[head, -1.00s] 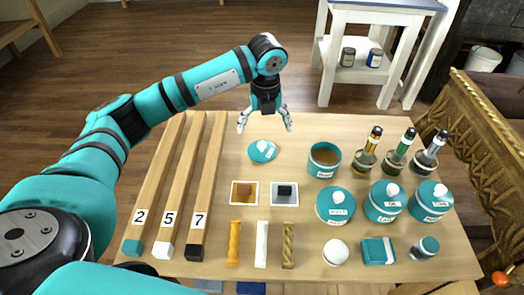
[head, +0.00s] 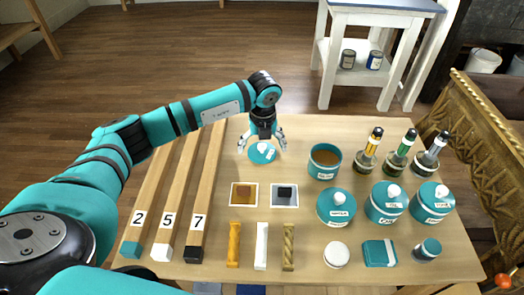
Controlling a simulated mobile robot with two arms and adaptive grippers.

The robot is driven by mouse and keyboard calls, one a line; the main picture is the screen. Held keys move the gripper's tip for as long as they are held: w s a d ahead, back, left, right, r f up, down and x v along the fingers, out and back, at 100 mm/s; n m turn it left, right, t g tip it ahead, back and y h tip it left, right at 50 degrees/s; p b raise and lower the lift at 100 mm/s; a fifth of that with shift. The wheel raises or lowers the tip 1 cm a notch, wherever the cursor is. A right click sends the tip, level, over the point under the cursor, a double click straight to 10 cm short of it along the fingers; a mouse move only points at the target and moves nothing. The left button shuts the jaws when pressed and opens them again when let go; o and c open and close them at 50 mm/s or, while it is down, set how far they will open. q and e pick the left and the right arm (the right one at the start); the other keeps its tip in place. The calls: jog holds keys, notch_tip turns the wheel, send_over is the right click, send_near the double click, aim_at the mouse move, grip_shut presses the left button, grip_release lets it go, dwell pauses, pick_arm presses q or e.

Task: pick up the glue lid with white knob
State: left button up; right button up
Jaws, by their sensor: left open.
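A round teal lid with a white knob (head: 260,155) lies flat on the table at the back, left of an open teal pot (head: 325,167) with brown contents. The lid has a small label, too small to read. My left gripper (head: 262,147) points down right at the lid, open, with one finger at each side of the knob. I cannot tell whether the fingers touch the lid. My right gripper is out of view.
Numbered wooden bars (head: 206,180) lie at the left under my left arm. Two small square trays (head: 244,204) lie just in front of the lid.

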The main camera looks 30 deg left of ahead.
pick_arm(q)
jog(key=c, duration=1.1)
jog(key=shift+s, duration=0.1)
grip_shut()
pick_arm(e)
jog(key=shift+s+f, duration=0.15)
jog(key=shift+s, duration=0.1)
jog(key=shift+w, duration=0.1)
